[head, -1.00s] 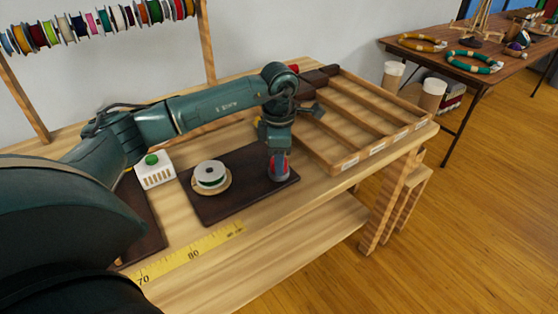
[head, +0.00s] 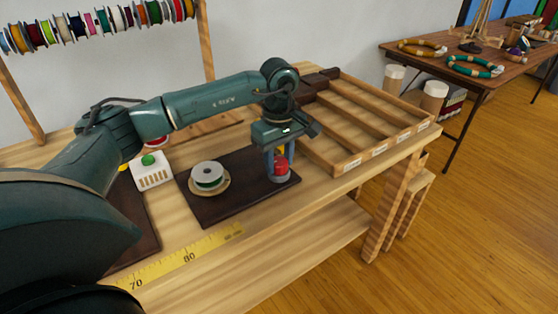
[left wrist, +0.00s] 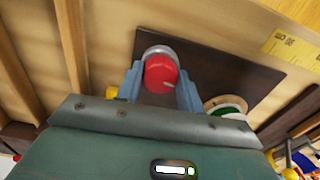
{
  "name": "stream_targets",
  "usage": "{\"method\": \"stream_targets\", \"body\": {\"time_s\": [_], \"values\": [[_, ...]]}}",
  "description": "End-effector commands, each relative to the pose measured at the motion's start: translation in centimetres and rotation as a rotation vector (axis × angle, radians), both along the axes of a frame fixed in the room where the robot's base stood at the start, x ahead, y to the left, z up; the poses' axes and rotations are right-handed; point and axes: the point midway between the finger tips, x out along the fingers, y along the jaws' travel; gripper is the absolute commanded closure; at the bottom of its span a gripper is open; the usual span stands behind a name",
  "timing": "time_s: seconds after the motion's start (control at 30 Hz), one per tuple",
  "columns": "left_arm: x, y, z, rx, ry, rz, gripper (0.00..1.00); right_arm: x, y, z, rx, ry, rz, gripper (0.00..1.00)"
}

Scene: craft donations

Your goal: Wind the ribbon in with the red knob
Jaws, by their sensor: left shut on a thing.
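The red knob (head: 281,163) stands on a grey round base at the right end of a dark board (head: 226,209). My left gripper (head: 280,167) points down over it, with one blue-grey finger on each side. In the left wrist view the red knob (left wrist: 161,74) sits between the fingertips (left wrist: 160,83), and the gripper is shut on it. A white-flanged spool (head: 208,174) with a dark green band stands on a pale wooden disc on the same board. I cannot make out a loose ribbon end. My right gripper is not in view.
A white slotted box with a green button (head: 148,160) stands left of the board. A wooden compartment tray (head: 372,124) lies close on the right. A yellow measuring tape (head: 190,257) runs along the front edge. Ribbon spools hang on a rack behind.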

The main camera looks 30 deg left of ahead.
Motion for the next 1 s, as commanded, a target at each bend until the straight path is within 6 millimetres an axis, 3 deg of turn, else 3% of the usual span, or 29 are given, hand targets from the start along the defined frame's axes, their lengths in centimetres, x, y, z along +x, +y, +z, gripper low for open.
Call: {"method": "stream_targets", "body": {"time_s": [0.5,1.0], "values": [[-0.01,-0.05,0.01,-0.002,-0.001,-0.368,0.85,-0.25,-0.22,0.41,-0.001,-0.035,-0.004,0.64],[-0.03,-0.05,0.05,-0.003,-0.001,-0.451,0.85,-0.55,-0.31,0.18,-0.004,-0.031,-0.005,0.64]]}}
